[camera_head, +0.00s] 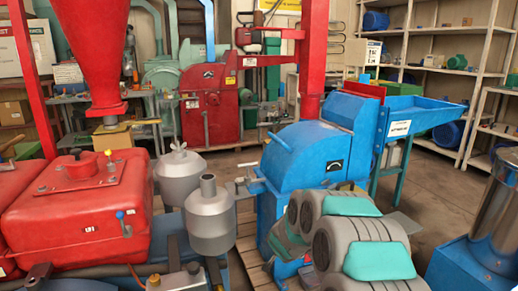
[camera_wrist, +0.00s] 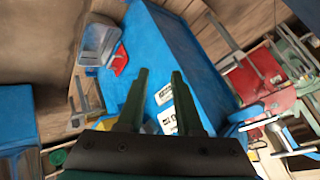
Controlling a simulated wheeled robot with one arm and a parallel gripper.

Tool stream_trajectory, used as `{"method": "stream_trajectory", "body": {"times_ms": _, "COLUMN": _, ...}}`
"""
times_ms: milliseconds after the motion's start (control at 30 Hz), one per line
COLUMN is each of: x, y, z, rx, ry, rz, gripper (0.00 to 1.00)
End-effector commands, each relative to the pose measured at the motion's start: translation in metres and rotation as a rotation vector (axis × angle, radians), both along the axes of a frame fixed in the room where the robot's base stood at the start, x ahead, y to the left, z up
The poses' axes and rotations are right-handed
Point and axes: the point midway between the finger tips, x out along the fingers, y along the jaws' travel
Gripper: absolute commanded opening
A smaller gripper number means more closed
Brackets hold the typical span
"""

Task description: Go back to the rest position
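My gripper (camera_wrist: 160,73) shows in the wrist view with its two dark green fingers apart and nothing between them. Beyond the fingers is a large blue machine surface (camera_wrist: 160,45) with white labels; I cannot tell the exact distance to it. In the head view, grey arm links with teal caps, which are mine, fill the lower right in front of the blue hammer mill (camera_head: 305,152). My gripper cannot be made out in the head view. I see no object held.
A red machine (camera_head: 80,205) with grey canisters (camera_head: 209,222) stands at the left. A blue feed tray (camera_head: 420,112) juts right from the mill. A metal cylinder on a blue base (camera_head: 500,210) is at the right edge. Shelves (camera_head: 440,70) line the back; some floor (camera_head: 430,185) is clear.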

Motion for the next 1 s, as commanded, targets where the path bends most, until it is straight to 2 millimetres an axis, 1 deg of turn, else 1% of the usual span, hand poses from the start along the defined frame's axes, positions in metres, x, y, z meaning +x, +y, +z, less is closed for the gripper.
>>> {"method": "stream_trajectory", "body": {"times_ms": 33, "x": -0.009, "y": 0.011, "z": 0.018, "rx": 0.022, "ry": 0.005, "rz": 0.054, "gripper": 0.35}}
{"method": "stream_trajectory", "body": {"times_ms": 67, "x": -0.015, "y": 0.017, "z": 0.027, "rx": 0.031, "ry": 0.01, "rz": 0.086, "gripper": 0.35}}
{"method": "stream_trajectory", "body": {"times_ms": 167, "x": -0.043, "y": 0.036, "z": 0.05, "rx": 0.057, "ry": 0.044, "rz": 0.194, "gripper": 0.35}}
{"method": "stream_trajectory", "body": {"times_ms": 200, "x": -0.056, "y": 0.042, "z": 0.058, "rx": 0.064, "ry": 0.062, "rz": 0.238, "gripper": 0.35}}
{"method": "stream_trajectory", "body": {"times_ms": 267, "x": -0.076, "y": 0.05, "z": 0.071, "rx": 0.071, "ry": 0.085, "rz": 0.299, "gripper": 0.35}}
{"method": "stream_trajectory", "body": {"times_ms": 367, "x": -0.113, "y": 0.059, "z": 0.089, "rx": 0.071, "ry": 0.13, "rz": 0.396, "gripper": 0.35}}
{"method": "stream_trajectory", "body": {"times_ms": 400, "x": -0.13, "y": 0.061, "z": 0.094, "rx": 0.071, "ry": 0.155, "rz": 0.433, "gripper": 0.35}}
{"method": "stream_trajectory", "body": {"times_ms": 467, "x": -0.155, "y": 0.062, "z": 0.102, "rx": 0.064, "ry": 0.188, "rz": 0.485, "gripper": 0.35}}
{"method": "stream_trajectory", "body": {"times_ms": 500, "x": -0.173, "y": 0.062, "z": 0.106, "rx": 0.059, "ry": 0.215, "rz": 0.518, "gripper": 0.35}}
{"method": "stream_trajectory", "body": {"times_ms": 567, "x": -0.199, "y": 0.061, "z": 0.113, "rx": 0.048, "ry": 0.253, "rz": 0.564, "gripper": 0.35}}
{"method": "stream_trajectory", "body": {"times_ms": 600, "x": -0.217, "y": 0.058, "z": 0.116, "rx": 0.036, "ry": 0.279, "rz": 0.591, "gripper": 0.35}}
{"method": "stream_trajectory", "body": {"times_ms": 667, "x": -0.246, "y": 0.053, "z": 0.12, "rx": 0.02, "ry": 0.326, "rz": 0.631, "gripper": 0.35}}
{"method": "stream_trajectory", "body": {"times_ms": 700, "x": -0.266, "y": 0.048, "z": 0.121, "rx": 0.008, "ry": 0.359, "rz": 0.656, "gripper": 0.35}}
{"method": "stream_trajectory", "body": {"times_ms": 767, "x": -0.295, "y": 0.04, "z": 0.124, "rx": -0.012, "ry": 0.406, "rz": 0.685, "gripper": 0.35}}
{"method": "stream_trajectory", "body": {"times_ms": 800, "x": -0.315, "y": 0.034, "z": 0.126, "rx": -0.025, "ry": 0.44, "rz": 0.704, "gripper": 0.35}}
{"method": "stream_trajectory", "body": {"times_ms": 867, "x": -0.344, "y": 0.024, "z": 0.127, "rx": -0.049, "ry": 0.494, "rz": 0.728, "gripper": 0.35}}
{"method": "stream_trajectory", "body": {"times_ms": 900, "x": -0.364, "y": 0.016, "z": 0.128, "rx": -0.065, "ry": 0.529, "rz": 0.74, "gripper": 0.35}}
{"method": "stream_trajectory", "body": {"times_ms": 967, "x": -0.395, "y": 0.003, "z": 0.128, "rx": -0.088, "ry": 0.59, "rz": 0.755, "gripper": 0.35}}
{"method": "stream_trajectory", "body": {"times_ms": 1000, "x": -0.415, "y": -0.006, "z": 0.129, "rx": -0.105, "ry": 0.627, "rz": 0.76, "gripper": 0.35}}
